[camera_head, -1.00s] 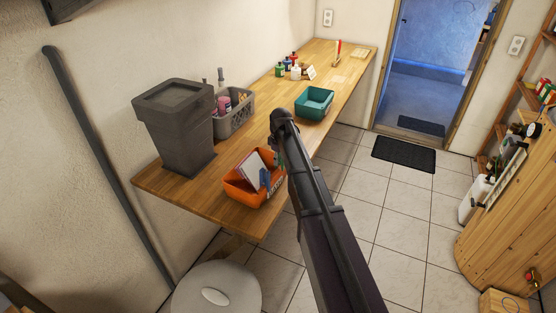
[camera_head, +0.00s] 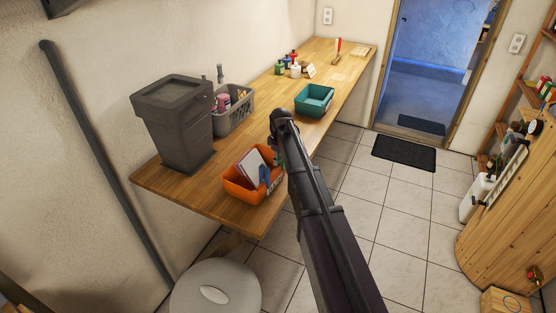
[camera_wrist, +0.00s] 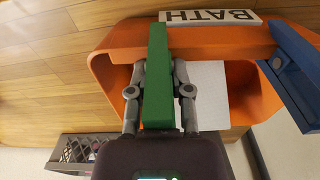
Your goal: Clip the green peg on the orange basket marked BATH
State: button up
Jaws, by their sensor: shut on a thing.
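The orange basket (camera_head: 236,189) stands at the near edge of the wooden counter. In the wrist view its rim (camera_wrist: 120,40) carries a white label reading BATH (camera_wrist: 210,16). My gripper (camera_wrist: 160,88) is shut on the green peg (camera_wrist: 157,70), which lies lengthwise between the two fingers. In the wrist view the peg's far end overlaps the rim beside the left end of the label; I cannot tell whether it touches the rim. A blue peg (camera_wrist: 296,68) is on the rim to the right. In the head view my arm hides the gripper's fingers.
A teal basket (camera_head: 314,101) is farther along. A round-lidded bin (camera_head: 214,292) stands in front.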

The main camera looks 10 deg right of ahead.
jog(key=o, duration=0.9)
jog(key=shift+r, duration=0.15)
notch_tip(320, 180, up, 10)
jog(key=p, duration=1)
jog(key=shift+r+p, duration=0.2)
jog(key=shift+p, duration=0.2)
jog(key=s+f+m+b, duration=0.3)
jog(key=s+f+b, duration=0.1)
jog(key=s, duration=0.6)
jog(key=s+f+m+b, duration=0.3)
jog(key=s+f+b, duration=0.1)
jog(key=s, duration=0.6)
jog(key=s+d+f+m+b, duration=0.1)
jog(key=s+f+m+b, duration=0.2)
jog(key=s, duration=0.6)
jog(key=shift+s+f+m+b, duration=0.4)
jog(key=shift+f+b, duration=0.05)
jog(key=shift+d, duration=0.1)
